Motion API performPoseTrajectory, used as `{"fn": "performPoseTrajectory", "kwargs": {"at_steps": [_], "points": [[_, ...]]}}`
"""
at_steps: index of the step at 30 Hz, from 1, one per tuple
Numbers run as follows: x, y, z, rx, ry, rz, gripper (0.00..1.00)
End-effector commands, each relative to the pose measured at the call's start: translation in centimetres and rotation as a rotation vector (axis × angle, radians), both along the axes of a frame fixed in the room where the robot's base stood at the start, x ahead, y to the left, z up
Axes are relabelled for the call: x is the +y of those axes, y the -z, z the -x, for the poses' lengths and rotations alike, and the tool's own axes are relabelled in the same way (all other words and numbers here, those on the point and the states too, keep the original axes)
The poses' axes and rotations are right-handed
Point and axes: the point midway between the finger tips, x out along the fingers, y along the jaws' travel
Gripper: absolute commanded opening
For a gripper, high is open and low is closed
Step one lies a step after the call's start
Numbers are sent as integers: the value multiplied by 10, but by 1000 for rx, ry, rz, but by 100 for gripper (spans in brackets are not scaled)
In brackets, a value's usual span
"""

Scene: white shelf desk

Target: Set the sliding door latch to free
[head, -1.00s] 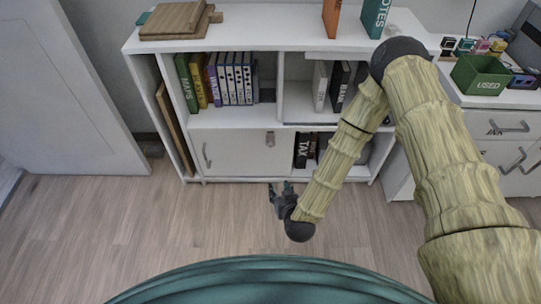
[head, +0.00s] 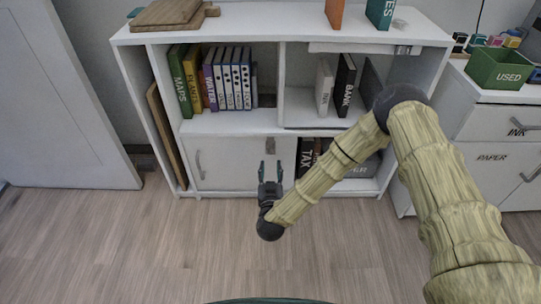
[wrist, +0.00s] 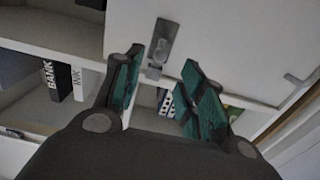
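The white sliding door (head: 232,164) covers the lower left bay of the shelf desk. A small grey metal latch (head: 271,146) sits near its upper right corner. In the wrist view the latch (wrist: 163,42) is a plate with a small knob at its lower end, beside the door's edge. My gripper (head: 270,172) is in front of the door, just below the latch in the head view. In the wrist view my gripper (wrist: 163,62) is open and empty, with the latch between its green fingertips. I cannot tell whether a finger touches it.
A bar handle (head: 200,165) stands at the door's left side. A drawer cabinet (head: 490,130) stands at the right. The floor (head: 150,240) in front is clear.

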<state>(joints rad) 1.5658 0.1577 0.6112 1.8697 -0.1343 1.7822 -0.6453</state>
Motion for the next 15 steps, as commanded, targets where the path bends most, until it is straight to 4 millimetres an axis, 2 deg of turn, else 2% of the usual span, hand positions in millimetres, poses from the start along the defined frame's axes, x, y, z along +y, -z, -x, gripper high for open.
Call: {"fn": "performPoseTrajectory", "kwargs": {"at_steps": [9,15], "points": [[-1,3,-53,-2,2,-1,40],[0,2,-77,-1,0,0,40]]}}
